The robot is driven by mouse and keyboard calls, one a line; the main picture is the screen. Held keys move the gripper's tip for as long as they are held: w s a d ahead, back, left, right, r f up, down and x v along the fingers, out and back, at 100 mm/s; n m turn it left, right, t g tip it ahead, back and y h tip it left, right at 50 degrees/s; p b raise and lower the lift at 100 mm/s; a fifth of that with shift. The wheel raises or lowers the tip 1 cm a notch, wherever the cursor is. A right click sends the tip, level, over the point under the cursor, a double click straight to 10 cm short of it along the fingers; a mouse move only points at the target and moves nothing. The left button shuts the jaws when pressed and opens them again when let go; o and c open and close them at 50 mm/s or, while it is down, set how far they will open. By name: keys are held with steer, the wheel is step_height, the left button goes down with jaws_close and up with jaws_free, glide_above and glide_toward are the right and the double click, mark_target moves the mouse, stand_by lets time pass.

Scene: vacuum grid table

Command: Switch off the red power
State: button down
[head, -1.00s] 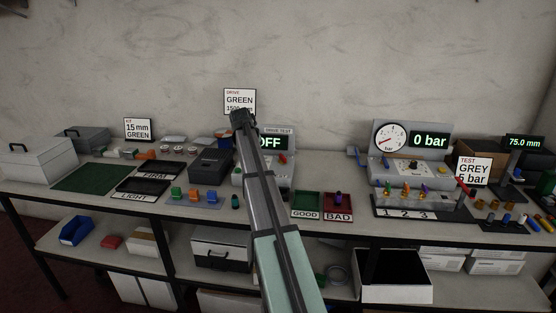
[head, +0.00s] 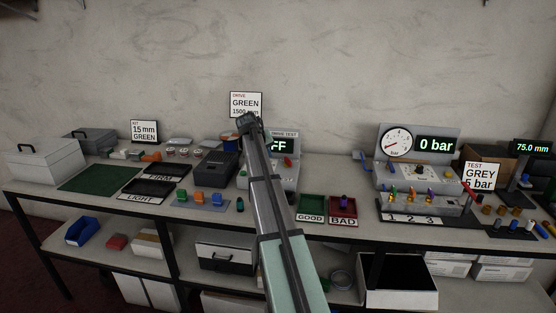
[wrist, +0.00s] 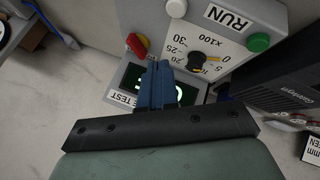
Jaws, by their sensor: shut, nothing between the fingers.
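The drive test unit (head: 286,182) stands on the bench, partly behind my arm in the head view. Its display (head: 283,146) shows "FF", the rest hidden by my arm. A red switch with some yellow (wrist: 137,45) is on the unit's panel in the wrist view, left of my fingertips and apart from them. A small red part (head: 287,161) also shows on the unit in the head view. My gripper (wrist: 157,72) is shut and empty, its blue fingers in front of the display. In the head view my gripper (head: 247,124) is at the top of my arm.
The panel also has a black dial (wrist: 196,60), a green button (wrist: 258,42) by a RUN label and a white button (wrist: 176,8). A dark box (head: 215,168) stands left of the unit. Green and red trays (head: 311,218) lie to its right.

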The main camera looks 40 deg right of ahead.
mark_target(291, 163)
steer(key=x, duration=0.9)
steer(key=shift+w+d+f, duration=0.1)
steer(key=shift+f, duration=0.1)
steer(key=shift+s+d+f, duration=0.1)
steer(key=shift+s+d, duration=0.15)
steer(key=shift+d, duration=0.8)
steer(key=shift+s+d, duration=0.25)
steer(key=shift+d, duration=0.7)
steer(key=shift+s+d+n+t+y, duration=0.15)
steer(key=shift+n+t+y, duration=0.2)
steer(key=shift+n, duration=0.4)
steer(key=shift+s+n+t+y, duration=0.1)
steer(key=shift+n+t+y, duration=0.15)
steer(key=shift+n+t, duration=0.35)
steer(key=shift+s+d, duration=0.2)
steer(key=shift+s, duration=0.05)
steer(key=shift+s+n, duration=0.15)
steer(key=shift+n, duration=0.2)
steer(key=n+y, duration=0.1)
steer(key=d+n+t+y, duration=0.1)
steer(key=n, duration=0.1)
steer(key=s+n+t+y, duration=0.1)
steer(key=n, duration=0.1)
steer(key=shift+d, duration=0.4)
steer(key=shift+d+n, duration=0.25)
steer(key=shift+n, duration=0.15)
steer(key=shift+w+a, duration=0.1)
